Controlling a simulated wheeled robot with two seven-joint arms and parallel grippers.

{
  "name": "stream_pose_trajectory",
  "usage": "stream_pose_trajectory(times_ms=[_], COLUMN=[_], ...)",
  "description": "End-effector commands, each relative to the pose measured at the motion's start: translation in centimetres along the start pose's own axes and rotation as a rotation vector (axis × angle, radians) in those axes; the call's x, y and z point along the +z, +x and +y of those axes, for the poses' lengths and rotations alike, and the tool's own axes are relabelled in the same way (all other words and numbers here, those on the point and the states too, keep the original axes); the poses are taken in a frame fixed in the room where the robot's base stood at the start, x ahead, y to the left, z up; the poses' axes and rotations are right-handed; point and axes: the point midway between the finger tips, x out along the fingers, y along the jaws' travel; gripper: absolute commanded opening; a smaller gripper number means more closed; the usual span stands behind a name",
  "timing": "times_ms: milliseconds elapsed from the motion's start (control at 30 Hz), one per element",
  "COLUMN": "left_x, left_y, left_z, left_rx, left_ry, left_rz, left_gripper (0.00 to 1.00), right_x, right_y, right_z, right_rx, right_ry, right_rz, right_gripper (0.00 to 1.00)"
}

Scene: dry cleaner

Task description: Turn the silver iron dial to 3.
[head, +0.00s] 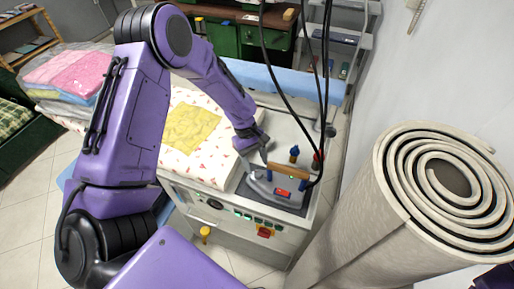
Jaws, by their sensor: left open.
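The silver iron (270,189) with a wooden handle (288,171) rests on the right end of the ironing table top. Its body shows a small red patch and a green spot; I cannot make out a dial or its setting. My left gripper (254,163) is just left of and behind the iron, with its fingers pointing down toward it. It is open, and I see nothing in it. I cannot tell whether a fingertip touches the iron. My right gripper is not in view.
Dark cables (294,110) hang down to the iron. A patterned white cloth with a yellow cloth (190,127) covers the table's left. A large carpet roll (380,220) stands close on the right. Buttons line the table front.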

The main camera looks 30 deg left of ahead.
Motion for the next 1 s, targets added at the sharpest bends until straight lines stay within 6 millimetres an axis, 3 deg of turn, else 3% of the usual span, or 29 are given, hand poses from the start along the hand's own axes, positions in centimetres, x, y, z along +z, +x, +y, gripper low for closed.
stream_pose_trajectory(times_ms=[100, 300, 667, 767, 867, 933, 1000], left_x=[-0.2, -0.1, 0.0, -0.5, -0.2, 1.1, 1.6], left_y=[-2.8, -6.4, -7.3, -7.3, -7.6, -8.4, -11.0], left_z=[0.1, 0.1, 0.1, 0.5, 1.9, 4.6, 8.4], left_rx=[0.005, 0.002, -0.001, 0.036, 0.17, 0.368, 0.632], left_ry=[0.002, 0.001, 0.0, 0.001, 0.002, -0.063, -0.26], left_rz=[0.004, 0.002, 0.001, 0.0, -0.067, -0.167, -0.282], left_gripper=[0.57, 0.57, 0.56, 0.56, 0.56, 0.56, 0.56], right_x=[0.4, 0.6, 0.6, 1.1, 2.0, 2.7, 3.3], right_y=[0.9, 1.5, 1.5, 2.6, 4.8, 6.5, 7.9], right_z=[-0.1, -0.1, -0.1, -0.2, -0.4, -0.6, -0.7], right_rx=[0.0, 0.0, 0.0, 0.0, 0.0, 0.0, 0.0], right_ry=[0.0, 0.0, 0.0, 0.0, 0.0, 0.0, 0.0], right_rz=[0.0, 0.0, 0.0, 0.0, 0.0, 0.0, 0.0], right_gripper=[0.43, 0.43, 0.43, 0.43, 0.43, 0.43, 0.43])
